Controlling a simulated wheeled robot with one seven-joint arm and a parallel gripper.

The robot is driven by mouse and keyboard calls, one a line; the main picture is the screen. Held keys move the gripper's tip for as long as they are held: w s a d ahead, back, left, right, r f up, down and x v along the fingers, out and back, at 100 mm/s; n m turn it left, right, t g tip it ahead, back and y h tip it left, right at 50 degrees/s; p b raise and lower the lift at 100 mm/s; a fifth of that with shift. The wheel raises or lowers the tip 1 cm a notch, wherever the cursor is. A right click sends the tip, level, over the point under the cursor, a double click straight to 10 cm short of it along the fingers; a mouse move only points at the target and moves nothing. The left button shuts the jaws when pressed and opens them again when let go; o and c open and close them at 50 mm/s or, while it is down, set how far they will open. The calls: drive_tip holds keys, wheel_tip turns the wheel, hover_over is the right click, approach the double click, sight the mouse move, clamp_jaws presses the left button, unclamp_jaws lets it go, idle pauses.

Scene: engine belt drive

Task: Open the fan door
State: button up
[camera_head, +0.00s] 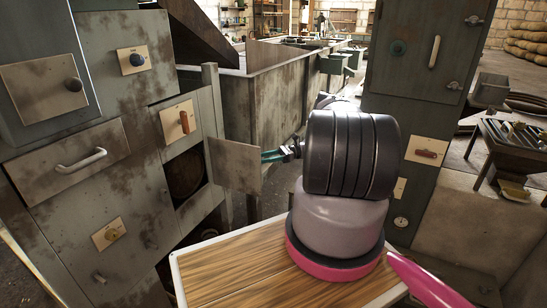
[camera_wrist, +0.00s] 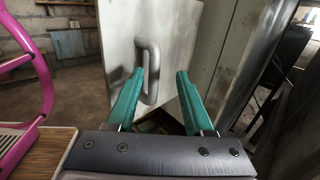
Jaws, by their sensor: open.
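The fan door (camera_head: 234,166) is a small grey panel that stands swung out from the left cabinet in the head view. The dark round opening (camera_head: 186,174) beside it is uncovered. In the wrist view the door (camera_wrist: 178,45) fills the middle, with a pale upright bar handle (camera_wrist: 152,72) on its face. My gripper (camera_wrist: 160,75) is open, its teal fingers on either side of the handle, the left one closer to it. Whether a finger touches it, I cannot tell. In the head view my gripper (camera_head: 267,156) is at the door's right edge, and the handle is hidden.
The left cabinet carries a drawer handle (camera_head: 82,160), a red-brown switch (camera_head: 184,121) and knobs near the door. A grey wall of a bin (camera_head: 290,100) stands behind. Another tall cabinet (camera_head: 412,88) stands to the right.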

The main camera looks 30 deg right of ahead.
drive_tip(key=d, duration=0.5)
drive_tip(key=shift+s+d, duration=0.3)
drive_tip(key=shift+d, duration=0.05)
